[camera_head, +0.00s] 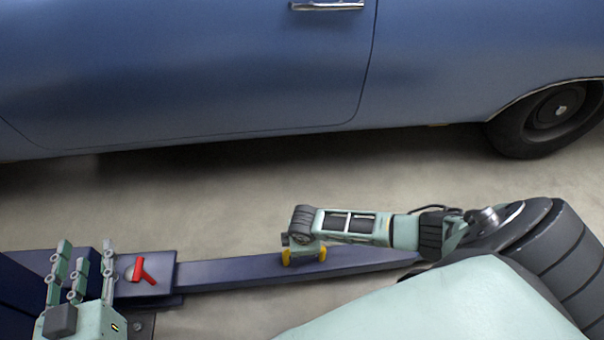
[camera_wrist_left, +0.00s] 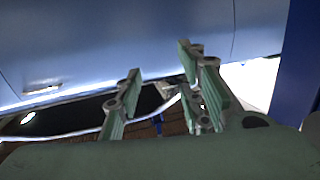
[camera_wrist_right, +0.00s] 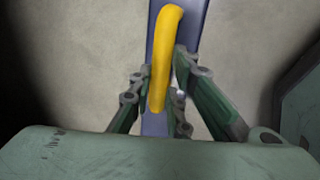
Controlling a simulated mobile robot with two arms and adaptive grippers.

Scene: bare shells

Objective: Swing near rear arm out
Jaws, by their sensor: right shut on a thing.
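The lift arm (camera_head: 225,272) is a long dark blue bar running right from a dark blue pivot block (camera_head: 160,262) at the lower left, low over the floor. A red lever (camera_head: 145,271) sits on the block. A yellow handle (camera_wrist_right: 160,85) stands on the bar. My right gripper (camera_head: 304,250) is shut on this handle, and its fingers flank it in the right wrist view. The handle's two ends show below the gripper in the head view. My left gripper (camera_head: 80,264) is open and empty, left of the red lever and apart from it.
A blue car (camera_head: 200,70) stands across the back, with its dark wheel (camera_head: 550,118) at the right. Bare concrete floor (camera_head: 240,215) lies between the car and the bar. A dark blue post (camera_wrist_left: 293,65) shows at the right in the left wrist view.

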